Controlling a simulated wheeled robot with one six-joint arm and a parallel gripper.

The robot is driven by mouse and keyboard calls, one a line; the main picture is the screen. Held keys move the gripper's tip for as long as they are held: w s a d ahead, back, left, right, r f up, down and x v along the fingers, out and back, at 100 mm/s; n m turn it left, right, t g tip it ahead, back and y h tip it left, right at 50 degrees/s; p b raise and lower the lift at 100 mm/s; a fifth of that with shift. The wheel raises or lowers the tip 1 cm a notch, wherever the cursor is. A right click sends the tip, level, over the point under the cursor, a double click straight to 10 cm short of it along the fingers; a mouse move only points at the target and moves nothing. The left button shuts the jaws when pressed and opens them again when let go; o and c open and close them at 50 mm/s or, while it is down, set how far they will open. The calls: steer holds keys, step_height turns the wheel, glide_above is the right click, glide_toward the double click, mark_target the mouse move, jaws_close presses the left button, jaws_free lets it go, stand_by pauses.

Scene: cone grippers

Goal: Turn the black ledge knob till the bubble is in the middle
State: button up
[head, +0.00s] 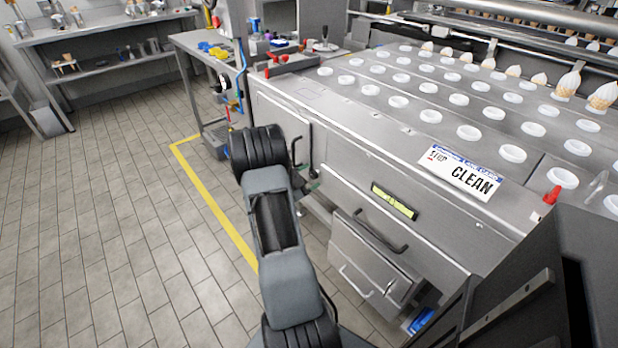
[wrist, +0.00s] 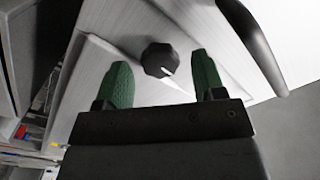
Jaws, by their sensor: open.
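The black ledge knob (wrist: 160,60) shows in the wrist view, with a white pointer mark on its lower right edge. It sits on a pale metal ledge. My gripper (wrist: 162,80) is open, with one green finger on each side of the picture and the knob between and slightly beyond the tips. I cannot tell whether a finger touches it. In the head view the bubble level (head: 394,201) is a yellow-green strip on the machine's front; the bubble's exact place is too small to tell. My gripper (head: 310,187) is mostly hidden by my arm there, and the knob is hidden.
The steel machine front has a drawer (head: 370,262) with bar handles below the level. A dark curved handle (wrist: 248,35) is close to the right finger in the wrist view. A lane card (head: 462,170) lies on top. The tiled floor at left is clear.

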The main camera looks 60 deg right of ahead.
steer(key=shift+c, duration=0.3)
steer(key=c, duration=0.7)
steer(key=shift+d, duration=0.2)
steer(key=shift+c, duration=0.8)
steer(key=shift+a, duration=0.15)
steer(key=m+b, duration=0.1)
steer(key=b, duration=0.1)
steer(key=shift+f+b, duration=0.3)
steer(key=m+b, duration=0.4)
steer(key=b, duration=0.1)
steer(key=m+b, duration=0.1)
steer(key=b, duration=0.2)
steer(key=shift+f+m, duration=0.25)
steer(key=shift+m, duration=0.15)
steer(key=m+b, duration=0.3)
steer(key=b, duration=0.2)
steer(key=shift+s+a, duration=0.1)
steer(key=m+b, duration=0.3)
steer(key=b, duration=0.1)
steer(key=shift+r, duration=0.15)
steer(key=shift+r+m+b, duration=0.15)
steer(key=shift+m+b, duration=0.15)
steer(key=shift+b, duration=0.1)
